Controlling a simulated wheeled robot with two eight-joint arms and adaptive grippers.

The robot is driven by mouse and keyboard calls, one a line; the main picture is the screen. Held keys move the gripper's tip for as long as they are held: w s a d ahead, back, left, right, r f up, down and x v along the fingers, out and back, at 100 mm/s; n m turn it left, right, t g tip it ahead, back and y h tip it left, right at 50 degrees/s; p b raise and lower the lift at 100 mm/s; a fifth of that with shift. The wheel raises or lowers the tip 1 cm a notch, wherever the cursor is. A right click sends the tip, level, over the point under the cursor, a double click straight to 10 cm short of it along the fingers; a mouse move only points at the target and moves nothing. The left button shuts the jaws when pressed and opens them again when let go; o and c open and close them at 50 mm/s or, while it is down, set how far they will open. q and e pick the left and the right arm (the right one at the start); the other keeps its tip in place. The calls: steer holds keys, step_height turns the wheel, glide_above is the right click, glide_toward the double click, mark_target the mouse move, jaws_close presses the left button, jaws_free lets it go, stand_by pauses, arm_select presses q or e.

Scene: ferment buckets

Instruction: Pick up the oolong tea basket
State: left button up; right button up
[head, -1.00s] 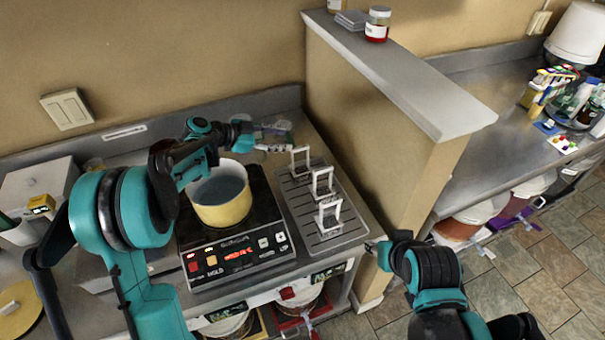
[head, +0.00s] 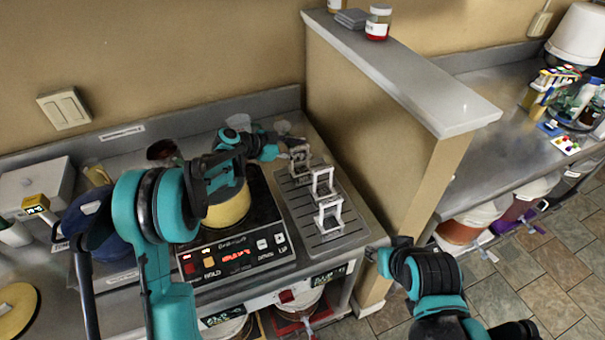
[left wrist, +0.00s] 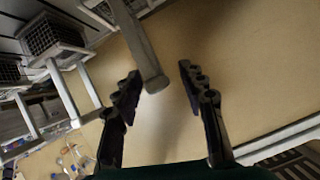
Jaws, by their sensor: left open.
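Three tea baskets with pale square frame handles stand in a row on a slotted grey tray (head: 325,240): a rear one (head: 300,158), a middle one (head: 322,182) and a front one (head: 329,216). I cannot read which is oolong. My left gripper (head: 284,150) is open at the rear basket's handle. In the left wrist view, a grey bar (left wrist: 145,50), seemingly that handle, ends between the open fingers (left wrist: 160,72), with no clear contact. Dark mesh of other baskets (left wrist: 50,35) shows at upper left. My right gripper (head: 374,252) is by the counter's front edge; its jaws are unclear.
A yellow pot (head: 228,209) sits on the black cooker (head: 240,245) left of the tray, partly behind my left arm. A partition wall (head: 375,150) rises close to the right of the tray. Jars (head: 378,22) stand on its ledge.

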arm_select(q)
steer(key=shift+s, duration=0.1)
jaws_close()
